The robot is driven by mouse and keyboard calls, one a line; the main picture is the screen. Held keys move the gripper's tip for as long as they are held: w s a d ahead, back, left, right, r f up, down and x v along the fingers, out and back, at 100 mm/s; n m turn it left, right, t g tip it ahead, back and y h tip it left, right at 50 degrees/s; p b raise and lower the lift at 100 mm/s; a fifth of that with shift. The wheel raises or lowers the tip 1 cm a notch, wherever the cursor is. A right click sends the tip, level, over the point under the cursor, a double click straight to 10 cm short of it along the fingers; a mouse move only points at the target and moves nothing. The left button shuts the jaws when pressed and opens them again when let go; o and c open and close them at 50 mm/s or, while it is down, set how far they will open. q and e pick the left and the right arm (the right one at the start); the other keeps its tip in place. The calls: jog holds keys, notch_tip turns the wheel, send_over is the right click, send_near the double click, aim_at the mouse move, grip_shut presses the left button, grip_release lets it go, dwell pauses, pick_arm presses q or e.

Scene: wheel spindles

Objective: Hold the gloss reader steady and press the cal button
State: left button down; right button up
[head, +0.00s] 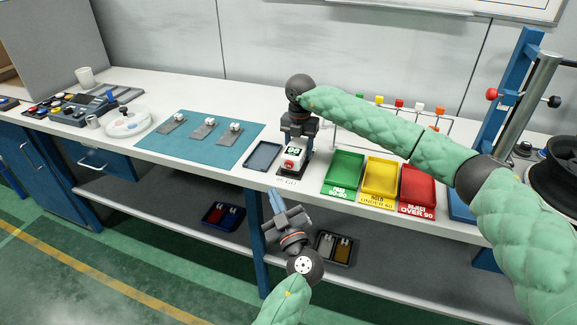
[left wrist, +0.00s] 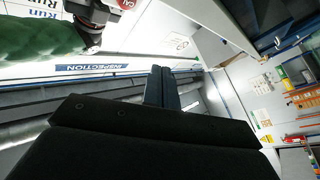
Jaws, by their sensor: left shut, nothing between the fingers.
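The gloss reader (head: 294,156) is a small white unit with a lit green display and a red patch low on its front. It stands on the bench near the front edge, on a dark base. My right gripper (head: 299,138) comes down right at the reader's top and back; its fingertips are hidden, so I cannot tell whether it grips the reader. My left gripper (head: 275,200) is shut and empty, in front of the bench edge and below the reader, apart from it. Its closed fingers (left wrist: 161,88) also show in the left wrist view. I cannot make out the cal button clearly.
A grey tray (head: 263,156) lies left of the reader. Green (head: 343,170), yellow (head: 381,178) and red (head: 418,187) bins stand to its right. A teal mat (head: 205,150) holds small parts. A rack (head: 390,121) with coloured pieces stands behind my right arm.

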aim_at(287, 186)
pick_arm(q)
jog(key=shift+w, duration=0.1)
jog(key=shift+w+d, duration=0.45)
jog(key=shift+w, duration=0.9)
jog(key=shift+w+d, duration=0.45)
jog(key=shift+w, duration=0.95)
jog(key=shift+w+d, duration=0.45)
jog(key=shift+w, duration=0.9)
jog(key=shift+w+d, duration=0.15)
jog(key=shift+w, duration=0.25)
jog(key=shift+w+d, duration=0.1)
jog(key=shift+w, duration=0.25)
jog(key=shift+s, duration=0.2)
jog(key=shift+s+a, duration=0.25)
jog(key=shift+s, duration=0.35)
